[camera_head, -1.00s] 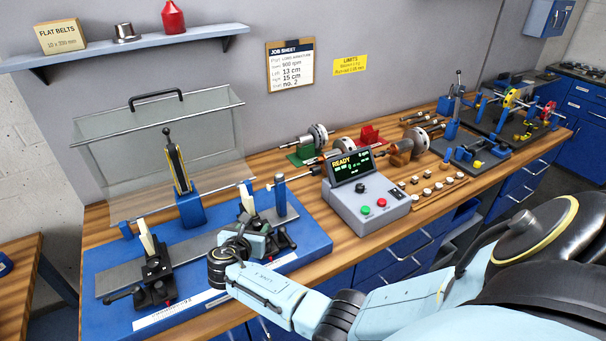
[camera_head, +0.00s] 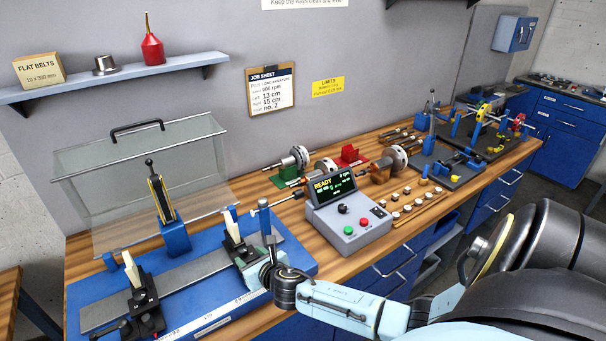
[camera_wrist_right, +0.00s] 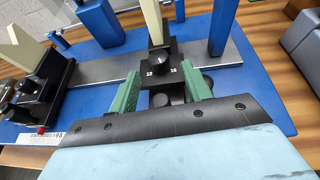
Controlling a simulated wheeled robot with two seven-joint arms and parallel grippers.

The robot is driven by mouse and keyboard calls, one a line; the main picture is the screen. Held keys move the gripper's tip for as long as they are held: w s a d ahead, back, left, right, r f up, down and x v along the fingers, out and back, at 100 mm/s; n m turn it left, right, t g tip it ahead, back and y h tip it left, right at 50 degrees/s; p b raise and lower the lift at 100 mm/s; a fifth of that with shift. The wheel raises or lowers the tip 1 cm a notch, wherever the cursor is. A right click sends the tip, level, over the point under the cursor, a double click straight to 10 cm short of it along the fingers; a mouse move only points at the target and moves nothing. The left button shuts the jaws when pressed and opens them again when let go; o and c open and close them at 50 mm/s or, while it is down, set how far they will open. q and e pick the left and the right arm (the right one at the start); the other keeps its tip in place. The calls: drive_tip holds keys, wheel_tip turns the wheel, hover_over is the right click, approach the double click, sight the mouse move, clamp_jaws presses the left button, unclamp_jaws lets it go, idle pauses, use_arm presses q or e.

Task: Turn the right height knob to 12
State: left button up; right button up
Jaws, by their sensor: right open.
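The right support (camera_head: 237,245) is a black block with a cream V-shaped upright on the blue machine base (camera_head: 206,319). In the right wrist view its round black height knob (camera_wrist_right: 162,60) faces me, with small white numbers on both sides; the left one looks like 12. My right gripper (camera_wrist_right: 161,92) is open, its green fingers spread on either side below the knob, apart from it. In the head view my right gripper (camera_head: 266,264) is at the front of the right support, and its wrist hides part of it. My left gripper is not in view.
The left support (camera_head: 142,292) stands on the same grey rail (camera_head: 190,276). A blue post (camera_head: 265,222) rises behind the right support. A control box (camera_head: 350,234) reading READY stands to the right. A clear hinged guard (camera_head: 150,175) is behind the base.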

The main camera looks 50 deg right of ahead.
drive_tip(key=f+v, duration=0.1)
drive_tip(key=v, duration=1)
drive_tip(key=s+f+m+g+b, duration=0.2)
drive_tip(key=f+m, duration=0.4)
drive_tip(key=f, duration=0.6)
drive_tip(key=s+d+f+m+g+b, duration=0.1)
drive_tip(key=s+f+m+g+b, duration=0.2)
drive_tip(key=s+f+m, duration=0.4)
wheel_tip(320, 180, down, 5)
drive_tip(key=shift+f+g+b, duration=0.15)
drive_tip(key=shift+g+b, duration=0.15)
drive_tip(key=shift+b, duration=0.35)
drive_tip(key=shift+s, duration=0.1)
